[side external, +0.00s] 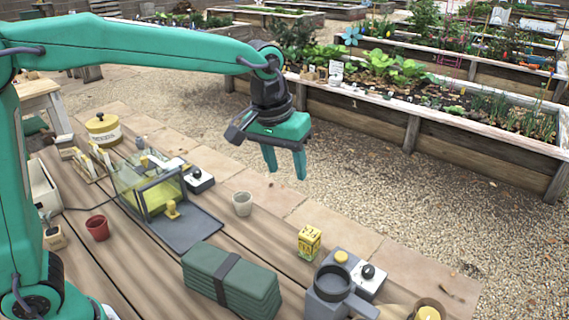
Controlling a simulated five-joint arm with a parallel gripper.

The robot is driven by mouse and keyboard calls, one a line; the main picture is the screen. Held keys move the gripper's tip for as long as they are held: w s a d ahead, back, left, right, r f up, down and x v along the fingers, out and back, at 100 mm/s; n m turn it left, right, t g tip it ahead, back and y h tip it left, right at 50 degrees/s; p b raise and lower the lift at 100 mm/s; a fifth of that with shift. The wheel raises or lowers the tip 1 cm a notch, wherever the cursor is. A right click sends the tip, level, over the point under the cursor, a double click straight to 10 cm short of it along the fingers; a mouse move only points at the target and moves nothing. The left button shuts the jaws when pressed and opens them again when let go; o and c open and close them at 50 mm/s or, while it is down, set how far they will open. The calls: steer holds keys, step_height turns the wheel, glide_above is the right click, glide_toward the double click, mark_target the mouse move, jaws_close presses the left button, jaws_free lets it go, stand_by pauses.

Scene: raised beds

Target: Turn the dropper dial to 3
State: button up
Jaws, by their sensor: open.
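Two black dials show, and I cannot tell from here which one is the dropper's. One dial (368,271) sits on a grey and white box at the front right, beside a grey cup-like vessel (331,283). The other dial (197,173) sits on a small white box beside the clear-walled case. The markings and settings of both are too small to read. My gripper (286,175) is open and empty, fingers pointing down. It hangs in the air in the middle of the picture, apart from both dials.
A clear-walled case (150,185) with a dark tray (190,229) stands on the wooden table. A white cup (242,204), a yellow box (309,242), a strapped green bundle (232,281) and a red pot (97,228) stand around it. Raised beds (420,135) lie beyond the gravel.

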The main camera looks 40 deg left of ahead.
steer(key=w+d+f+g, duration=0.1)
steer(key=w+d+f, duration=0.45)
steer(key=d, duration=0.35)
steer(key=n+g, duration=0.1)
glide_above(369, 269)
steer(key=shift+y, duration=0.4)
step_height(369, 269, down, 9)
steer(key=shift+f, duration=0.1)
steer(key=shift+f, duration=0.15)
steer(key=shift+f, duration=3.75)
steer(key=c, duration=1)
